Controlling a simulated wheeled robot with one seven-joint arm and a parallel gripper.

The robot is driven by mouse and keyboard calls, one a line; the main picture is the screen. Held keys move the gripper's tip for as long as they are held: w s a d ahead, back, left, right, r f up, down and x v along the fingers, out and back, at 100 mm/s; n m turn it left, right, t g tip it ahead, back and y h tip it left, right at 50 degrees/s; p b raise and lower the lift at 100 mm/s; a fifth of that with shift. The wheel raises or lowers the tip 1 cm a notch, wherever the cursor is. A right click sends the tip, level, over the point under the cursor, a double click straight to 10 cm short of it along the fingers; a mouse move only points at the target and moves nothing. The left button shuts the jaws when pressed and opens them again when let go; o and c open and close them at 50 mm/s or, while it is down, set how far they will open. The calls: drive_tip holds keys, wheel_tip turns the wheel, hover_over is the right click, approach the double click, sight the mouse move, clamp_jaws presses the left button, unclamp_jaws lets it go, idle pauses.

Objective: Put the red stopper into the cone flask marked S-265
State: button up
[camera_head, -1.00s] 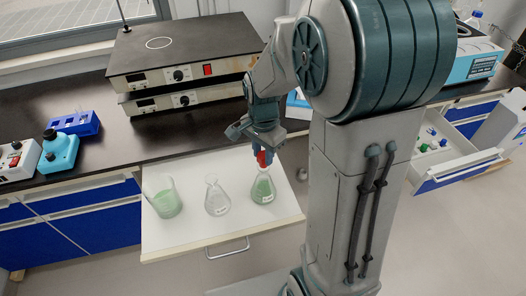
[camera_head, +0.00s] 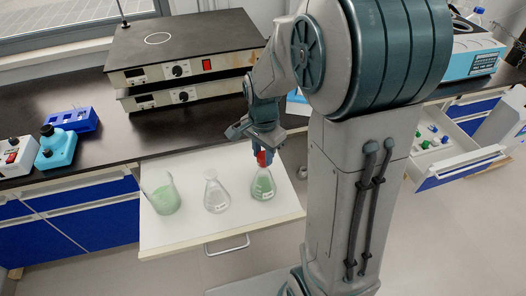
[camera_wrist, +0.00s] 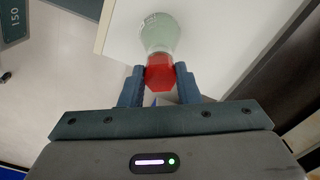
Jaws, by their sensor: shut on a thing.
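The red stopper (camera_head: 262,157) is between the fingers of my gripper (camera_head: 262,151), at the mouth of the cone flask with green contents (camera_head: 263,186). In the wrist view, my gripper (camera_wrist: 159,84) is shut on the red stopper (camera_wrist: 159,73), with the flask (camera_wrist: 160,35) directly beyond it. The stopper hides the flask's mouth, so I cannot tell how deep it sits. The flask stands upright on a white pull-out shelf (camera_head: 190,235). Its label is too small to read. A clear cone flask (camera_head: 216,194) stands to its left.
A beaker with green liquid (camera_head: 165,198) stands at the shelf's left. Stacked hot plates (camera_head: 185,65) sit on the dark bench behind. A blue rack (camera_head: 75,120) is at the left. An open drawer (camera_head: 455,160) with stoppers is at the right.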

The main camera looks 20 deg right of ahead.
drive_tip(key=shift+f, duration=0.3)
drive_tip(key=o, duration=1)
drive_tip(key=shift+r, duration=0.1)
wheel_tip(320, 180, up, 14)
drive_tip(key=shift+f, duration=0.15)
